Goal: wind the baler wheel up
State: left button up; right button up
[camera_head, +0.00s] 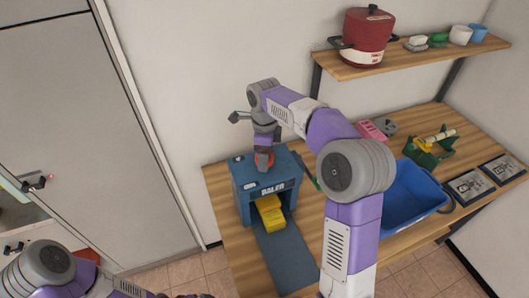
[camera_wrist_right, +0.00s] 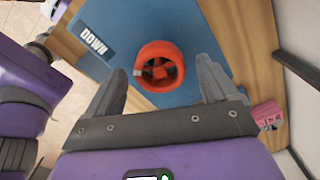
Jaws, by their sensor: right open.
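The blue baler (camera_head: 250,187) stands on the left part of the wooden table, with a yellow block (camera_head: 268,212) in its front opening. Its red-orange wheel (camera_head: 264,160) is on top, and in the right wrist view the round wheel (camera_wrist_right: 177,70) shows a hub and spokes. A plate reading "DOWN" (camera_wrist_right: 93,40) lies beside it. My right gripper (camera_wrist_right: 160,72) is open above the baler top, pointing down, with the wheel between its spread fingers in that view. I cannot tell whether the fingers touch it. My left arm is low at the left; its gripper is not clearly shown.
A grey-blue chute (camera_head: 283,255) runs forward from the baler. A blue bin (camera_head: 408,200), a green tray (camera_head: 430,152) and a pink block (camera_head: 372,131) stand to the right. A shelf (camera_head: 400,62) carries a red pot (camera_head: 366,38) above. A grey door (camera_head: 75,120) is at left.

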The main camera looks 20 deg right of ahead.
jog(key=c, duration=1.1)
jog(key=shift+o, duration=0.2)
